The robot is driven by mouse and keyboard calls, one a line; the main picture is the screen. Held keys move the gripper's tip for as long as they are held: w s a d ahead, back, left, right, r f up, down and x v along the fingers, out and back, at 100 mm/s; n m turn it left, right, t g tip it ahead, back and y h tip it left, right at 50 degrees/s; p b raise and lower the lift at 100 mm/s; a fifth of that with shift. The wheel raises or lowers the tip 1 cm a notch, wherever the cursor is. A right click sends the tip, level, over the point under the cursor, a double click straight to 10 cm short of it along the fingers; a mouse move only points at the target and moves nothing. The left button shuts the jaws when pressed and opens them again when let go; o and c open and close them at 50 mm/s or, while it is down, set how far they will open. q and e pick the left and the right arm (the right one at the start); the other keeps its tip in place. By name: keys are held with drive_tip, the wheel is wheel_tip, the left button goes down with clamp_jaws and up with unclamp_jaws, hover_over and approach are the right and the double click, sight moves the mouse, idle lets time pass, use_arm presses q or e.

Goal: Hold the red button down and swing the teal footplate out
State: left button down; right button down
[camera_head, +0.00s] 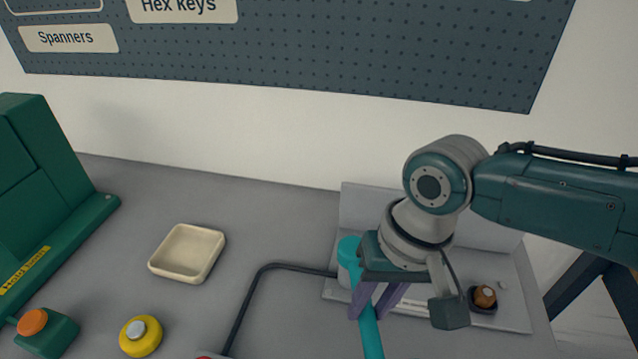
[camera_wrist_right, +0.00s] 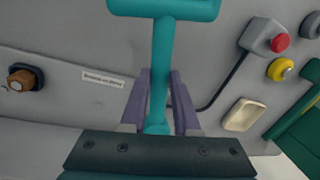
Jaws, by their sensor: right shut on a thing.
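The teal footplate (camera_wrist_right: 165,60) has a straight bar with a wide loop at its end. In the head view its bar (camera_head: 371,335) runs down to the bottom edge from a round teal end by a grey bracket. My right gripper (camera_head: 370,301) has its purple fingers shut on this bar, near the round end. The wrist view shows the fingers (camera_wrist_right: 160,95) on either side of the bar. The red button (camera_wrist_right: 281,43) sits on a grey box, with nothing on it in the wrist view. In the head view only a sliver shows at the bottom edge. My left gripper is in neither view.
A black cable (camera_head: 255,290) runs from the box to the bracket (camera_head: 515,300). A brown knob (camera_head: 485,296) sits right. A cream tray (camera_head: 188,253), a yellow button (camera_head: 140,336), an orange button (camera_head: 33,322) and a green stand (camera_head: 45,200) are left. A pegboard hangs behind.

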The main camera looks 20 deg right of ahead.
drive_tip(key=shift+a, duration=0.1)
drive_tip(key=c, duration=0.7)
unclamp_jaws()
drive_tip(key=shift+o, duration=0.2)
wheel_tip(320, 180, up, 10)
drive_tip(key=d+p, duration=0.2)
drive_tip(key=shift+s+p, duration=0.2)
drive_tip(key=shift+p, duration=0.2)
drive_tip(key=shift+f, duration=0.1)
